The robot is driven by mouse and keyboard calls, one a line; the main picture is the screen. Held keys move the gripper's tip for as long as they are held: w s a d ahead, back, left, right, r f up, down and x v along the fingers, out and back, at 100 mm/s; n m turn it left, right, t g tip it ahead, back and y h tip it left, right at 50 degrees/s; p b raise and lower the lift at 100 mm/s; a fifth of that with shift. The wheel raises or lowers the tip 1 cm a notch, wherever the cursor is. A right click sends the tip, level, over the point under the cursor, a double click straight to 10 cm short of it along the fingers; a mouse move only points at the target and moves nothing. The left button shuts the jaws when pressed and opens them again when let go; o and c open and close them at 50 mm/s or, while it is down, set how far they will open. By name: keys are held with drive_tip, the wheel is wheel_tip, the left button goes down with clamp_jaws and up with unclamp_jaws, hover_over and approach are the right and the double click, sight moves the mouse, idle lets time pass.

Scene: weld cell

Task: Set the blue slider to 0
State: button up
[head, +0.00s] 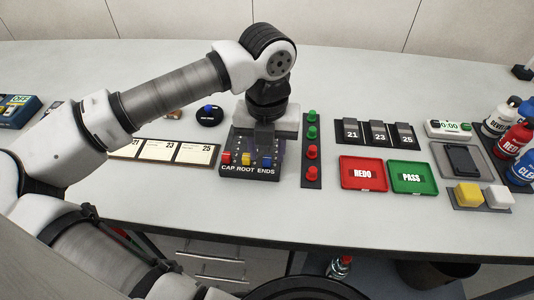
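A dark slider panel (232,150) labelled CAP, ROOT and ENDS sits on the bench at the middle, below my gripper. A red slider knob (226,158), a yellow knob (246,159) and a blue slider (265,161) show near its front edge. The blue slider is at the right, above the ENDS label. My gripper (264,138) points down over the right part of the panel, just behind the blue slider. Its fingers are dark and small, so I cannot tell whether they are open or touching anything. The upper tracks and scale marks are mostly hidden.
A strip of green and red buttons (312,148) stands close right of the panel. Red REDO (363,174) and green PASS (413,177) trays lie farther right. The bench behind is clear.

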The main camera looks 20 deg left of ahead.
sight(267, 160)
wheel_tip(267, 160, up, 12)
drive_tip(key=shift+b, duration=0.45)
drive_tip(key=shift+f, duration=0.15)
